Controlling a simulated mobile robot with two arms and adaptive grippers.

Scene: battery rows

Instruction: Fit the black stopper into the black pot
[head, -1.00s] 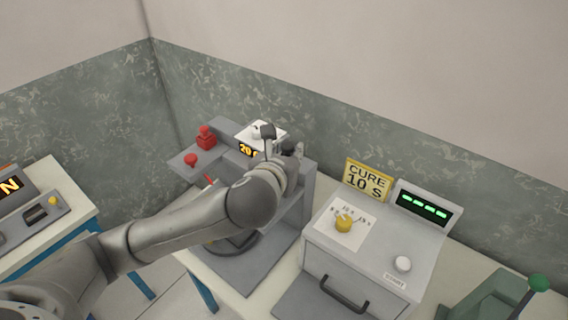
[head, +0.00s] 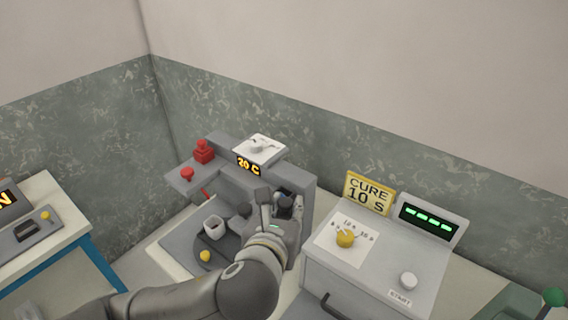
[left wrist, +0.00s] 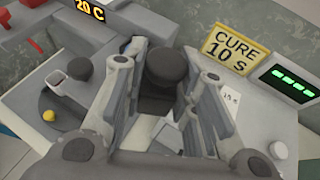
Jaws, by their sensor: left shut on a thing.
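My left gripper (head: 279,202) is raised beside the grey machine, right of its round dark plate. In the left wrist view its fingers (left wrist: 163,90) are shut on a dark, round, stepped piece, which looks like the black stopper (left wrist: 167,68). In the head view the fingers mostly hide that piece. A dark round thing, possibly the black pot (head: 243,210), sits on the plate behind a pale cup; it also shows in the left wrist view (left wrist: 79,68). Whether it is open on top is too small to tell. The held piece is apart from it. My right gripper is not in view.
The pale cup (head: 215,228) and a yellow knob (head: 205,256) are on the dark plate. The grey machine (head: 300,178) has a "20 C" display and red controls. A curing box (head: 380,260) with a yellow dial stands close on the right.

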